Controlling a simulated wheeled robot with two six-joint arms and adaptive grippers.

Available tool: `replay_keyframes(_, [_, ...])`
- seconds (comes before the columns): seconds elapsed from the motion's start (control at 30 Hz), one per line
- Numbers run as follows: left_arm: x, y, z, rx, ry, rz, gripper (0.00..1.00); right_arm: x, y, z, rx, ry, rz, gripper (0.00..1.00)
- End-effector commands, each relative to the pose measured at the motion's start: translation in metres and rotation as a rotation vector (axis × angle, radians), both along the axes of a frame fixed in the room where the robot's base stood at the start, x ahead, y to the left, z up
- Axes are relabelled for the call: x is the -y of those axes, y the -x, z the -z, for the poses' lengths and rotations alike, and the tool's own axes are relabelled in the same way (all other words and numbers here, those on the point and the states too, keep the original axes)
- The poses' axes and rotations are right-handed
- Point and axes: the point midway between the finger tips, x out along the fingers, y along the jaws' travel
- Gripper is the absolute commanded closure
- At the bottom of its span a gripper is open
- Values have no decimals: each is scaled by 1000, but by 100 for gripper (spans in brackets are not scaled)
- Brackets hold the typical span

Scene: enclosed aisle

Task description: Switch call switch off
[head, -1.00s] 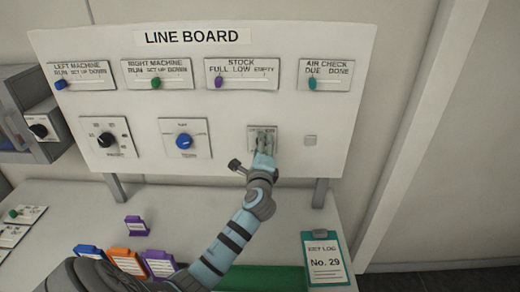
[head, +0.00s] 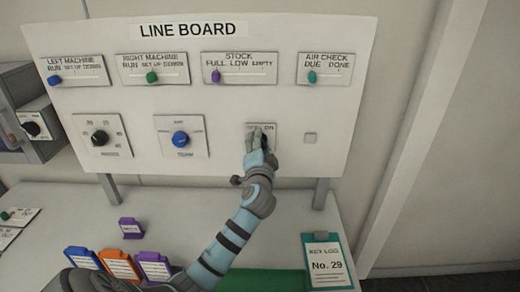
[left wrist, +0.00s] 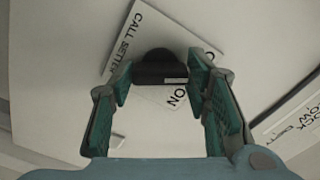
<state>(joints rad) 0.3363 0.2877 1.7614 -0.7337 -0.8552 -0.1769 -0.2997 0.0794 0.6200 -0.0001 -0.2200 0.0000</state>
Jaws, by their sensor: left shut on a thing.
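The call switch plate (head: 270,127) is a small light plate low on the white line board, with "ON" readable at its upper right. My left gripper (head: 257,150) is at this plate and covers much of it. In the left wrist view, the switch's black knob (left wrist: 160,66) sits between the teal-padded fingers of my left gripper (left wrist: 160,82), which is shut on it. The "ON" lettering shows just below the knob there, and a "CALL SETTER" label (left wrist: 128,42) shows at upper left. The knob's exact setting is hard to tell. My right gripper is in neither view.
The line board (head: 350,60) carries several sliders along its top and two dials (head: 99,138) (head: 180,138) left of the call switch. Below, the table (head: 60,210) holds colored card holders (head: 120,264) and a key log clipboard (head: 327,262).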

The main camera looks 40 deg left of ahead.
Motion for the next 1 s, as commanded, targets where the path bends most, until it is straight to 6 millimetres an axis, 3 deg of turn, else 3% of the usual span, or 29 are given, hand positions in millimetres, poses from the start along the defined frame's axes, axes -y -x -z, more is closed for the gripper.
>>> replay_keyframes(0.4, [0,-1,-6,147,170,3,85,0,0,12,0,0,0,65])
replay_keyframes(0.97, [0,-1,-7,169,199,4,85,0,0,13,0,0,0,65])
replay_keyframes(1.0, [0,-1,-7,169,199,4,55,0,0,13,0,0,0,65])
